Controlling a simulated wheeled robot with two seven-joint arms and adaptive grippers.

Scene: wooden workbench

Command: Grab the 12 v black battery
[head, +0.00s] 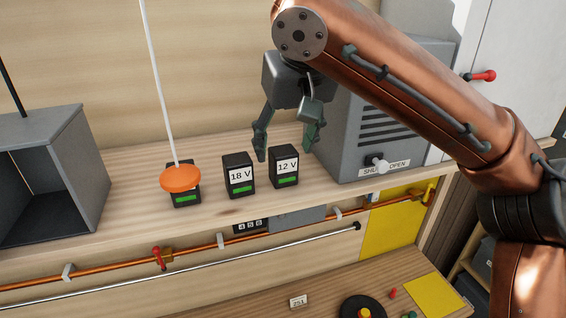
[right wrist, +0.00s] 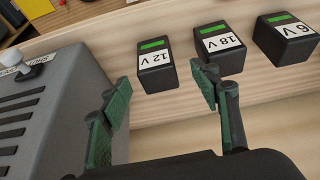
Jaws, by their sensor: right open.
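The black 12 V battery (head: 284,167) stands upright on the wooden shelf, with a white label and a green bar. It also shows in the right wrist view (right wrist: 157,76), just beyond the fingertips. The black 18 V battery (head: 238,176) stands to its left in the head view. A third black battery (head: 184,197) is partly hidden behind an orange disc in the head view; its label reads 6 V in the right wrist view (right wrist: 290,38). My right gripper (head: 285,152) is open and empty, its fingers above and behind the 12 V battery. My left gripper is not in view.
A grey vented box (head: 385,105) with a knob stands right of the 12 V battery, close to my right gripper. The orange disc (head: 180,179) on a white rod hangs before the third battery. An open grey box (head: 85,150) stands at left.

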